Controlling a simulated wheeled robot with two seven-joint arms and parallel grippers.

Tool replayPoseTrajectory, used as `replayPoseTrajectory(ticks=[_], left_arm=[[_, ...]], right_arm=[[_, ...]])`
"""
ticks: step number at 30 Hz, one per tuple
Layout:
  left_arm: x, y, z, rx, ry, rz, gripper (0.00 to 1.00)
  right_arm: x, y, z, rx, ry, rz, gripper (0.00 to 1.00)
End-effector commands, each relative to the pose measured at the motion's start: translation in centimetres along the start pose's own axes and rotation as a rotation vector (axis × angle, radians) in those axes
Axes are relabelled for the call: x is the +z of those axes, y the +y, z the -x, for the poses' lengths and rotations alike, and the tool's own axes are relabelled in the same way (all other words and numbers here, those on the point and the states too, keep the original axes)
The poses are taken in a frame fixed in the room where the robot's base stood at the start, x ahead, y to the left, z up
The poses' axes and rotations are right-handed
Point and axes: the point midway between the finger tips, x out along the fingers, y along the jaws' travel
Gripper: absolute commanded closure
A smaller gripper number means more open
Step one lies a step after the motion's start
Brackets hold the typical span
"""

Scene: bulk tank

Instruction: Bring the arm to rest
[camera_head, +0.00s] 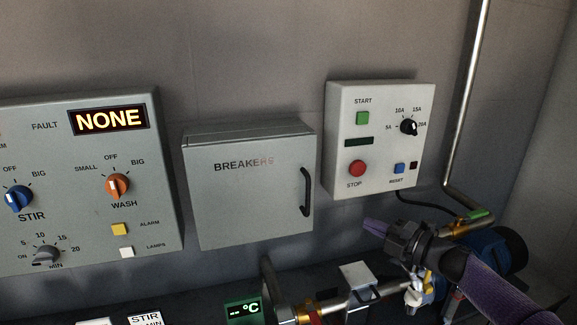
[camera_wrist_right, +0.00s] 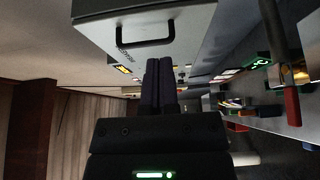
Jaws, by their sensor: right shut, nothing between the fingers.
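My right gripper (camera_head: 376,228) is in the lower right of the head view, its arm coming in from the lower right corner. Its dark fingers point left, below the starter box with the START and STOP buttons. In the right wrist view the two fingers (camera_wrist_right: 160,85) lie side by side, shut and empty. They appear in front of the breaker box, and I see no contact with it. My left gripper is not in view.
The closed breaker box (camera_head: 240,200) hangs mid-wall, with a dark handle (camera_head: 306,192). The control panel (camera_head: 85,185) is at left, the starter box (camera_head: 380,140) at right. Pipework (camera_head: 345,302) and a blue motor (camera_head: 505,250) lie below, close to my right arm.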

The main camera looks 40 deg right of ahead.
Motion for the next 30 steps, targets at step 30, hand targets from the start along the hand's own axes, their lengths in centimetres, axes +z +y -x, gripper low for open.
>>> replayPoseTrajectory(ticks=[30], left_arm=[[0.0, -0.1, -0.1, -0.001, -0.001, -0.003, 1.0]], right_arm=[[-34.2, -19.3, 12.1, -0.987, -1.062, -1.311, 1.0]])
